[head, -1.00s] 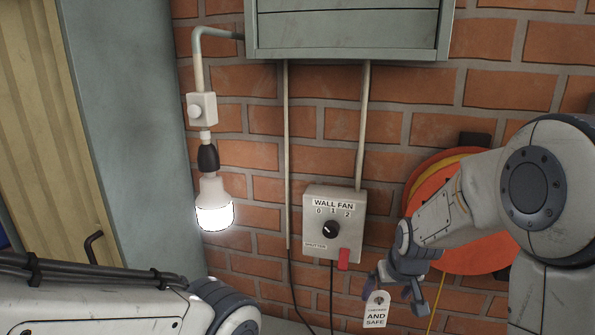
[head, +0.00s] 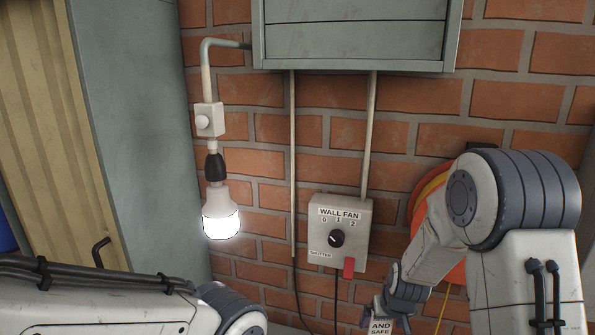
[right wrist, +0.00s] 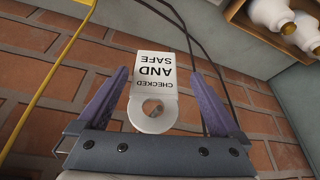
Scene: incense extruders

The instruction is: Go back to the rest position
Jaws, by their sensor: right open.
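My right gripper (head: 386,318) is low in the head view, at the bottom edge, below and right of the wall fan box. In the right wrist view, its two purple fingers (right wrist: 158,75) stand apart. A white tag reading "CHECKED AND SAFE" (right wrist: 155,85) shows between them, with its round hole end toward the palm. Neither finger visibly presses on it. The tag also shows in the head view (head: 380,328), cut by the bottom edge. What holds the tag up is not clear. My left arm enters at lower left; its gripper is out of view.
The wall fan switch box (head: 340,232) has a red tab below it. A lit bulb (head: 220,212) hangs at left. A grey cabinet (head: 355,38) is above. An orange reel (head: 452,272) is partly behind my right arm. White bottles (right wrist: 268,14) show in the wrist view.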

